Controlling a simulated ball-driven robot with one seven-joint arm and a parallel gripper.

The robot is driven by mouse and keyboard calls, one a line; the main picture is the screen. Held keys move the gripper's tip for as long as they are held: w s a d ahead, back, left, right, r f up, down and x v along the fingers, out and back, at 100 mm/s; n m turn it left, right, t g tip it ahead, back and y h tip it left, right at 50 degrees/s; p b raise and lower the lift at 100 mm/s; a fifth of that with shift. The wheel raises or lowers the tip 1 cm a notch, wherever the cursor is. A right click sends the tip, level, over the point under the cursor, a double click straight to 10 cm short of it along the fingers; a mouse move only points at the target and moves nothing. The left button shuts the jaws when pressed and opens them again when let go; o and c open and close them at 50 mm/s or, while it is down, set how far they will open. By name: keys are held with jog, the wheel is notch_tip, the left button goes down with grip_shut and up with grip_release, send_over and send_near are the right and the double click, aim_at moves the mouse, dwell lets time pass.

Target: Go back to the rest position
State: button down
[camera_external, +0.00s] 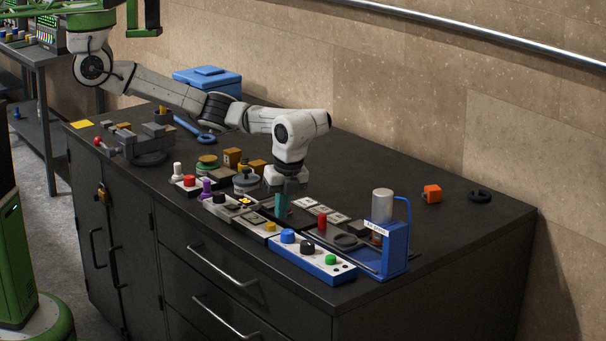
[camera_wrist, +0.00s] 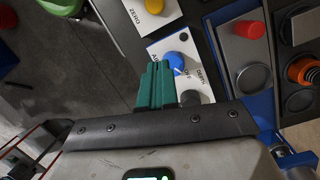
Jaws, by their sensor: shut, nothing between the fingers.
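My gripper (camera_external: 282,205) points down over the middle of the dark bench, above the row of control panels. Its teal fingers (camera_wrist: 160,85) are shut together with nothing between them. In the wrist view they reach over a white panel with a blue knob (camera_wrist: 174,62). The same blue knob (camera_external: 287,236) sits on the front control panel (camera_external: 312,262), beside a black knob and a green button. The small blue press (camera_external: 393,238) with a grey cylinder stands to the right of my gripper.
An orange cube (camera_external: 432,194) and a black ring (camera_external: 480,195) lie at the right on the bench. A grey vise (camera_external: 145,146) and a blue box (camera_external: 207,80) stand at the left and back. The right end of the bench top (camera_external: 470,240) is mostly free.

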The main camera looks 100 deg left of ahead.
jog(key=s+d+f+n+t+h, duration=0.1)
jog(key=s+d+f+n+h, duration=0.2)
jog(key=s+d, duration=0.35)
jog(key=s+d+f+h, duration=0.2)
jog(key=s+d+f, duration=0.3)
jog(key=s+d, duration=0.15)
jog(key=s+a+f+n+y, duration=0.1)
jog(key=s+a+f+n, duration=0.3)
jog(key=s+a, duration=0.5)
jog(key=s+a+f+n+t+y, duration=0.1)
jog(key=s+a+f+n, duration=0.3)
jog(key=s+a, duration=0.5)
jog(key=shift+s+f+n+t+y, duration=0.35)
jog(key=shift+s+n+y, duration=0.1)
jog(key=shift+y, duration=0.15)
jog(key=shift+d, duration=0.1)
